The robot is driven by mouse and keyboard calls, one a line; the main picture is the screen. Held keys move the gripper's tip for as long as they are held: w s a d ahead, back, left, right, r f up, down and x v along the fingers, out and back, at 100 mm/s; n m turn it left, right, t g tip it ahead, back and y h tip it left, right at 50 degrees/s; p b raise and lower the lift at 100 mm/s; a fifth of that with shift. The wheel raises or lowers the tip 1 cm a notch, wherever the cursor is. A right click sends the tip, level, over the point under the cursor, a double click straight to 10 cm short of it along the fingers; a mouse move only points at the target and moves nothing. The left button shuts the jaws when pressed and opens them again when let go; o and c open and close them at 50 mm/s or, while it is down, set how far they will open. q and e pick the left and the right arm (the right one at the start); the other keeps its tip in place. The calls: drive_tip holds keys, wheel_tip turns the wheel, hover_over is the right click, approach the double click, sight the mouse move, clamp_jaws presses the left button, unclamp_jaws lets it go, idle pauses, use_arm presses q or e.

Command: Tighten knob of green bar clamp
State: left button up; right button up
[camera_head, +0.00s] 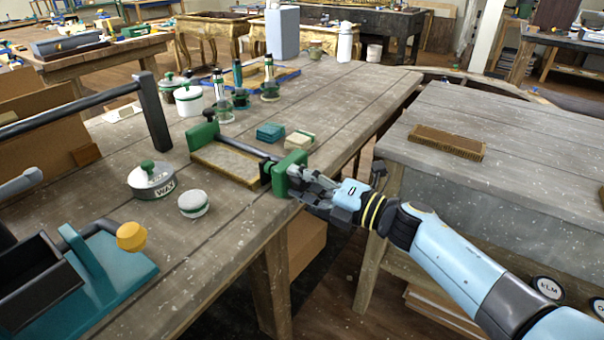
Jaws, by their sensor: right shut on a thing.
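The green bar clamp lies on the wooden table, with one green jaw (203,137) at its left end, a dark bar, and a larger green jaw (281,174) at the table's right edge. A flat brown board (226,163) sits between the jaws. My right gripper (299,183) reaches in from the right and is shut at the outer side of the larger jaw. Its fingers hide the clamp's knob, which they appear to hold. My left gripper is not in view.
A brush (446,143) rests on the right bench, across a gap.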

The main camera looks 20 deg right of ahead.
drive_tip(key=m+p, duration=0.1)
drive_tip(key=m, duration=0.3)
drive_tip(key=shift+p, duration=0.35)
drive_tip(key=shift+d+f+m, duration=0.1)
drive_tip(key=shift+m, duration=0.4)
drive_tip(key=shift+f+p, duration=0.1)
drive_tip(key=shift+p, duration=0.2)
